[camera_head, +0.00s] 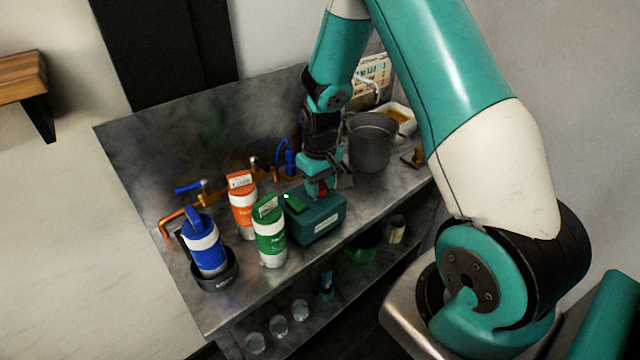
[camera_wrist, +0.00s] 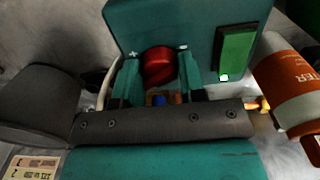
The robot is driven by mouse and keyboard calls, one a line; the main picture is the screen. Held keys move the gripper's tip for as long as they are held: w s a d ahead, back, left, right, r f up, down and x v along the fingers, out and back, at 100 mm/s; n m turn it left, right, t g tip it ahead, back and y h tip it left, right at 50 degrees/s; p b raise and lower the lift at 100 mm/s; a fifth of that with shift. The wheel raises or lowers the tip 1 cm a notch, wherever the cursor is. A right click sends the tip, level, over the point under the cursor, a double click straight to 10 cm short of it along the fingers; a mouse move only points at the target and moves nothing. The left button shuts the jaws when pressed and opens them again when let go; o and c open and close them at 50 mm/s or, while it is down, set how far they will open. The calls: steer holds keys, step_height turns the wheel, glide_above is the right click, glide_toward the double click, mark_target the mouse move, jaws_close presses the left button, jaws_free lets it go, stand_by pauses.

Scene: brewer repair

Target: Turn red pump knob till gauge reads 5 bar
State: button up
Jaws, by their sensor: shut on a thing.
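The red pump knob (camera_wrist: 159,66) sits on the teal pump box (camera_wrist: 195,20), between the two fingers of my gripper (camera_wrist: 158,70) in the wrist view. My gripper is shut on the knob. A green display panel (camera_wrist: 236,52), likely the gauge, is on the box to the right of the knob, with a small bright spot at its lower end; no reading can be made out. In the head view my gripper (camera_head: 318,187) reaches down onto the teal box (camera_head: 318,222), and the knob (camera_head: 323,189) is mostly hidden by it. The green panel (camera_head: 297,204) also shows there.
An orange canister (camera_head: 242,210), a green canister (camera_head: 269,238) and a blue canister (camera_head: 205,250) stand left of the box on the metal counter (camera_head: 220,315). A grey pot (camera_head: 371,142) stands at the back right. Glasses (camera_head: 279,325) stand on the lower shelf.

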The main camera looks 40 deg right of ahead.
steer(key=m, duration=0.3)
steer(key=o, duration=0.9)
steer(key=shift+r, duration=0.1)
step_height(320, 180, up, 17)
steer(key=shift+r+b, duration=0.2)
steer(key=shift+b, duration=0.9)
steer(key=s+a+r+n+y, duration=0.1)
steer(key=s+a+n, duration=0.2)
steer(key=s+a, duration=0.4)
steer(key=s+a+r+n+y, duration=0.1)
steer(key=s+a+n, duration=0.2)
steer(key=s+a, duration=0.5)
steer(key=s+a+r+n+y, duration=0.1)
steer(key=s+a+n+y, duration=0.1)
steer(key=s+a+n, duration=0.2)
steer(key=shift+s+a+r, duration=0.15)
steer(key=shift+s+a, duration=0.7)
steer(key=shift+a, duration=0.05)
steer(key=shift+s+a+r, duration=0.15)
steer(key=shift+s+a, duration=0.65)
steer(key=shift+a, duration=0.05)
